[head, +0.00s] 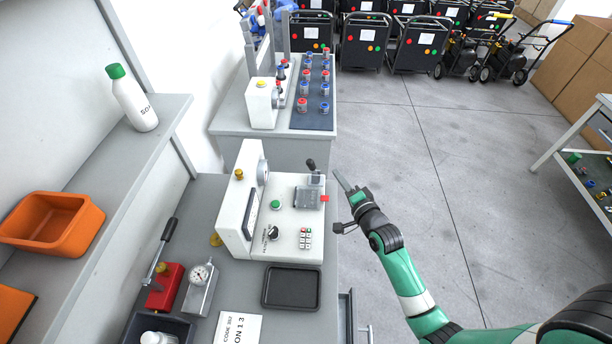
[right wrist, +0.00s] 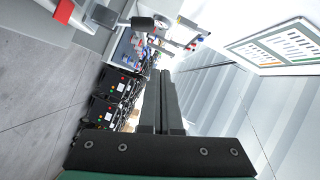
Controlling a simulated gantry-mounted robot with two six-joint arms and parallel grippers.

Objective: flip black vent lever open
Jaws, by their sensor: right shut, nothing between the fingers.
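The black lever (head: 311,165) stands upright on a grey metal block (head: 308,197) at the right side of the white tester (head: 290,235). A red tag (head: 324,198) sits beside the block. My right gripper (head: 338,174) is a short way right of the lever, apart from it, its fingers pointing up and left. In the right wrist view its long fingers (right wrist: 159,75) lie together with nothing between them. My left gripper is not in view.
A red-based hand lever (head: 165,285), a dial gauge (head: 200,285) and a black tray (head: 291,287) are on the near bench. A second bench with blue and red fittings (head: 313,90) stands behind. Open floor (head: 400,140) lies right of the benches.

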